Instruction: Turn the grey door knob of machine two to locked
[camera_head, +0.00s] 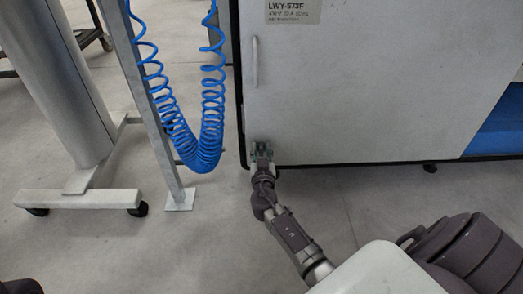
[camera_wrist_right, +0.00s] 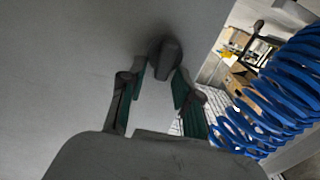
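The machine's grey-white door (camera_head: 370,80) fills the upper middle and right of the head view, with the label "LWY-573F" at its top. My right gripper (camera_head: 261,150) is at the door's lower left corner. In the right wrist view, the dark grey door knob (camera_wrist_right: 165,55) stands out from the door, at the tips of my right gripper (camera_wrist_right: 160,75). Its green-padded fingers are apart, one to each side of the knob; I cannot tell whether they touch it. The knob is hidden behind the gripper in the head view. My left gripper is out of view.
A light door handle (camera_head: 254,62) stands above the gripper. Blue coiled hoses (camera_head: 208,145) hang by a metal post (camera_head: 155,110) left of the door, and look close in the wrist view (camera_wrist_right: 275,95). A wheeled stand (camera_head: 80,197) is further left. The floor in front is clear.

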